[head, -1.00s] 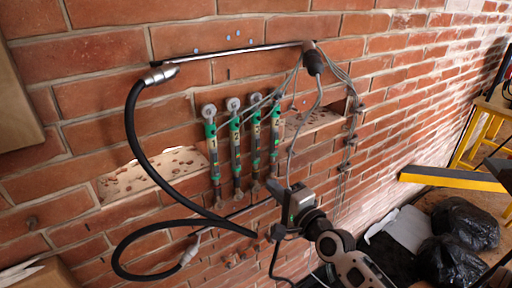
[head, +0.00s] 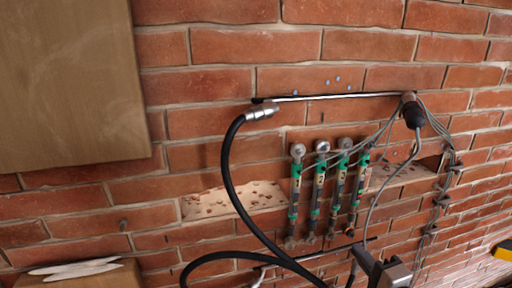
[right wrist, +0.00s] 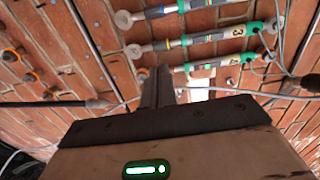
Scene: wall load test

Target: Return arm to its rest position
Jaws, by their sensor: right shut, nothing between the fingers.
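My right gripper (head: 364,256) shows at the bottom edge of the head view, just below the lower ends of the green gauges (head: 318,195). It is shut and empty. In the right wrist view its two fingers (right wrist: 157,84) are together in front of the brick wall, with gauges (right wrist: 215,40) beyond them. Whether the fingertips touch anything is not clear. Most of my right arm is outside the head view. My left gripper is in neither view.
A black hose (head: 232,172) loops out from the wall (head: 230,45), near my right gripper. A thin metal bar (head: 340,97) runs above the gauges, and grey cables (head: 377,190) hang at their right. A brown panel (head: 70,85) and a box (head: 85,280) are at left.

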